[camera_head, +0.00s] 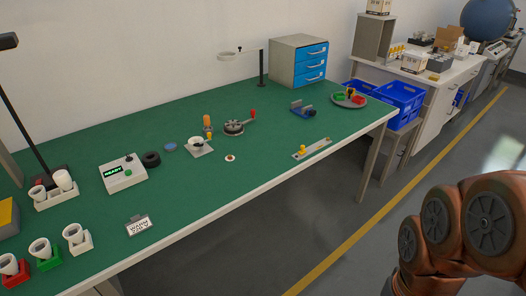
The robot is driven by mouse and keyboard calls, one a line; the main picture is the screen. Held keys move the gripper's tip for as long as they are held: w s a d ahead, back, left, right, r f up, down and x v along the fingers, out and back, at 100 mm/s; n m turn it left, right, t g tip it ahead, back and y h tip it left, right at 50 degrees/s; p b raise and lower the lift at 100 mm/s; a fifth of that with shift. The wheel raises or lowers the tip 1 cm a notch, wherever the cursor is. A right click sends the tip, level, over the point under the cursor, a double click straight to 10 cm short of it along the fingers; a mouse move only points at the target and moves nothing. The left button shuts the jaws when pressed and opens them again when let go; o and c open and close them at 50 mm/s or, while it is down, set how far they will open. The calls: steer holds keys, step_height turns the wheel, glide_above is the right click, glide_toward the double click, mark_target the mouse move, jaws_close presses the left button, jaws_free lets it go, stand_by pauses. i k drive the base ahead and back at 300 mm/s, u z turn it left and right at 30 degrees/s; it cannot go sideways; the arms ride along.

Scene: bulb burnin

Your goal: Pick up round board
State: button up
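A small round white disc (230,158) with a reddish centre lies flat on the green bench top, near the middle of the front half. It looks like the round board, though it is small here. It lies clear of the things around it. My arm's copper-coloured links show at the lower right, off the bench. My gripper is not in view.
A white fixture (199,147), a clamp with a red-tipped lever (234,127) and a yellow-knobbed bar (311,149) stand around the disc. A test box (122,173) is at left. A grey round tray (349,103) holds coloured parts. Floor before the bench is clear.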

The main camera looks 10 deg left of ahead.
mark_target(229, 158)
steer(key=z, duration=0.05)
steer(key=i, duration=1.35)
steer(key=u, duration=2.8)
